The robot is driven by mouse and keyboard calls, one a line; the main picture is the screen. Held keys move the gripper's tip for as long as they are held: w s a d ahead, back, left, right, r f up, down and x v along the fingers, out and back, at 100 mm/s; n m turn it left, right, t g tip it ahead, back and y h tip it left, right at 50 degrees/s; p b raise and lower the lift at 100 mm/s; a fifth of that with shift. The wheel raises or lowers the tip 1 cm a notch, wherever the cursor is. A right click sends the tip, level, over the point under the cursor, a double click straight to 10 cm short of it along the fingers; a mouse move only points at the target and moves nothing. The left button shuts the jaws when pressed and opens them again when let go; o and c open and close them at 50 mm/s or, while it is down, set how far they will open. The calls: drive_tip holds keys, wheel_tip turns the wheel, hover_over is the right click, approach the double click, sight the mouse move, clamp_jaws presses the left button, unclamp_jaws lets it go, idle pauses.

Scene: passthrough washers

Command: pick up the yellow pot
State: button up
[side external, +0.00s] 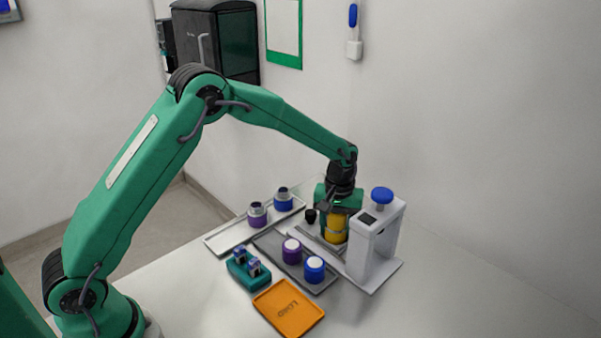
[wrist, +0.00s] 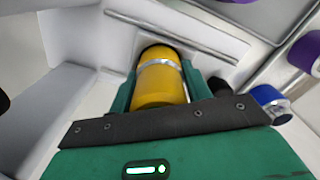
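The yellow pot (side external: 335,230) has a metal band and stands beside the white press, under my gripper (side external: 337,208). In the wrist view the yellow pot (wrist: 160,82) lies between the two green fingers of my gripper (wrist: 162,85). The fingers sit close against both its sides, with no clear gap. Its lower end is partly hidden in the side view, so I cannot tell whether it touches the surface beneath.
The white press (side external: 376,240) with a blue knob is close right of my gripper. A grey tray (side external: 272,243) holds purple and blue pots with white tops. Another tray (side external: 228,237) holds two more pots. A teal holder (side external: 248,276) and orange tray (side external: 289,308) are in front.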

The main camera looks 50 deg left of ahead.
drive_tip(key=c, duration=0.6)
drive_tip(key=shift+c, duration=0.2)
drive_tip(key=shift+r, duration=5.05)
drive_tip(key=shift+r, duration=0.2)
drive_tip(key=shift+r, duration=1.3)
